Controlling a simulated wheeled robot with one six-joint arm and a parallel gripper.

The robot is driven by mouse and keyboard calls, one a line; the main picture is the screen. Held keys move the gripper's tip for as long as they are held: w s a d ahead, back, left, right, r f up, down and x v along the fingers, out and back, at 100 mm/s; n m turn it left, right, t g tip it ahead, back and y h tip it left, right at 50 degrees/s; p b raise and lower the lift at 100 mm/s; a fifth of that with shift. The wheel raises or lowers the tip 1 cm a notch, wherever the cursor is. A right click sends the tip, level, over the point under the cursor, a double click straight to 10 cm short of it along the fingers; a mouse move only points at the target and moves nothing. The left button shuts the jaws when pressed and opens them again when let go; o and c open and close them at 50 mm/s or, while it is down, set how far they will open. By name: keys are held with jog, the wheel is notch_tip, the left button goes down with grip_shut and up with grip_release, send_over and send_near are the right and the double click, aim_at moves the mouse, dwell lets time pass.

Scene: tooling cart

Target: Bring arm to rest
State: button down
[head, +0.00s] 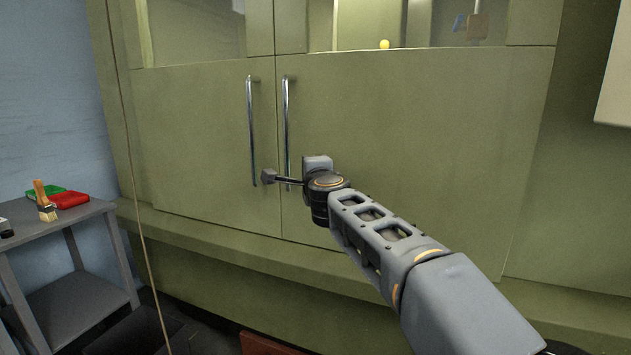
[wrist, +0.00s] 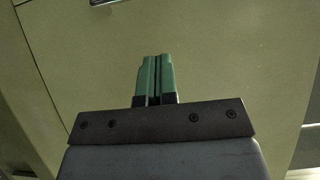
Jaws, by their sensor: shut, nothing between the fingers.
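My arm reaches in from the lower right of the head view, and its wrist end is in front of the green double doors. My gripper (wrist: 157,60) shows in the wrist view with its two green fingers side by side and closed together, holding nothing. Its fingertips cannot be made out in the head view. Behind the fingers, the wrist view shows a plain green panel (wrist: 230,65).
Green cabinet doors (head: 405,130) stand closed, with two upright metal handles, the left (head: 251,125) and the right (head: 286,120), close to my wrist. A grey cart (head: 88,212) at the left holds a brush (head: 41,195), a red tray (head: 70,199) and a green tray (head: 42,192).

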jog(key=s+r+n+g+y+p, duration=0.2)
jog(key=s+r+n+y+p, duration=0.1)
jog(key=s+n+p, duration=0.4)
jog(key=s+d+f+n+g+h+p, duration=0.1)
jog(key=s+d+f+n+g+p, duration=0.2)
jog(key=s+p, duration=0.3)
jog(key=s+d+f+n+g+h+p, duration=0.2)
jog(key=s+d+g+p, duration=0.3)
jog(key=s, duration=0.4)
jog(key=s+d+f+n+g+h+p, duration=0.2)
jog(key=s+d+f+n+g+p, duration=0.1)
jog(key=s+p, duration=0.4)
jog(key=shift+s+d+f+n+g, duration=0.4)
jog(key=shift+s+f+n+g, duration=0.1)
jog(key=shift+n, duration=0.3)
